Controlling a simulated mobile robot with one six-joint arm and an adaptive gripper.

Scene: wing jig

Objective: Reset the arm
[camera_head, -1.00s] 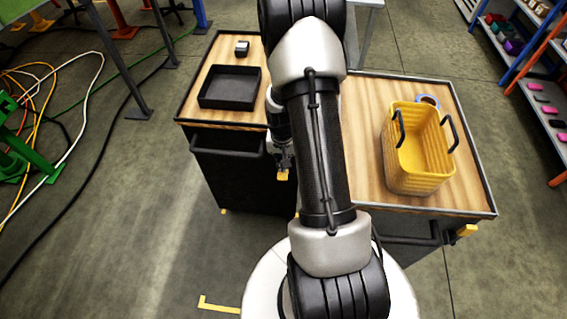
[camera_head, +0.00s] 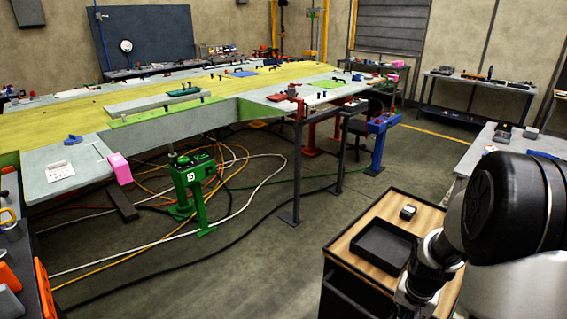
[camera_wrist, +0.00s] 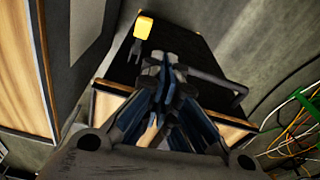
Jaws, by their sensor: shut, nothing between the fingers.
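My gripper (camera_wrist: 168,78) shows in the wrist view with its dark fingers together and nothing between them. It points toward a black cart side (camera_wrist: 195,50) with wooden top strips nearby. It is not clearly visible in the head view. There my own arm, with a large black joint and silver links, fills the lower right beside the wood-topped cart (camera_head: 345,240). The arm's lower end is cut off by the bottom edge of the picture.
A long wing jig (camera_head: 150,100) spans the left, with a green stand (camera_head: 193,185) and loose cables on the floor.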

